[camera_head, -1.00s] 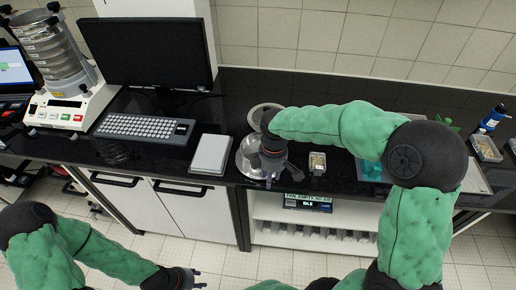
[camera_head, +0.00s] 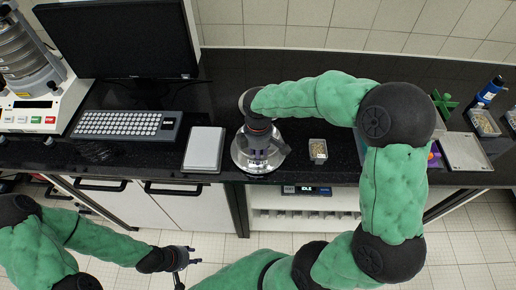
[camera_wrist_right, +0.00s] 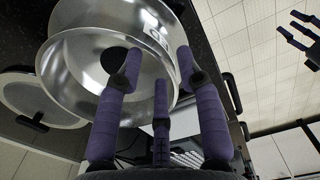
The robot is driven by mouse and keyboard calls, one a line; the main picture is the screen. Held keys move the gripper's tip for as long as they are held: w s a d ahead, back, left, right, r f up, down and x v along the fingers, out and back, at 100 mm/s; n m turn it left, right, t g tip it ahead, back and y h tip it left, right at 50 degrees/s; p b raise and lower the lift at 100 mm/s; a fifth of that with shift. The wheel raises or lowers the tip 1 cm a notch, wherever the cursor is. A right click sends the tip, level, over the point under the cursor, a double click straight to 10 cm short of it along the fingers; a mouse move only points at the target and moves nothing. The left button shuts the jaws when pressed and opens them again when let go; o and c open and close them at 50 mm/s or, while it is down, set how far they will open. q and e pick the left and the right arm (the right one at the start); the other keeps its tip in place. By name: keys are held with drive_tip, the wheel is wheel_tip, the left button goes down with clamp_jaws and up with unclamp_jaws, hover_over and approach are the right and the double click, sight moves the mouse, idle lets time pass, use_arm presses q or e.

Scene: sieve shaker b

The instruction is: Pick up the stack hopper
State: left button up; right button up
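A shiny round metal vessel, which looks like the stack hopper (camera_head: 239,160), stands on the black counter near its front edge, partly hidden by my right gripper (camera_head: 262,150). In the right wrist view its bright curved wall and dark round opening show large (camera_wrist_right: 85,75). The right gripper's purple fingers (camera_wrist_right: 158,65) are spread near the vessel's rim, with nothing visibly clamped; contact cannot be told. My left gripper (camera_head: 184,262) is open and empty in front of the counter at lower left, and its spread fingers also show in the right wrist view (camera_wrist_right: 300,40).
A grey flat plate (camera_head: 204,149) lies left of the vessel, and a small filled container (camera_head: 318,151) stands to its right. A keyboard (camera_head: 127,125), monitor (camera_head: 120,40) and sieve shaker (camera_head: 30,95) are further left. A round lid-like disc (camera_wrist_right: 40,98) shows beside the vessel.

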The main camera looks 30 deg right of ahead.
wheel_tip(320, 180, down, 5)
drive_tip(key=shift+a+f+b, duration=0.1)
drive_tip(key=shift+a+b, duration=0.05)
drive_tip(key=shift+b, duration=0.65)
clamp_jaws()
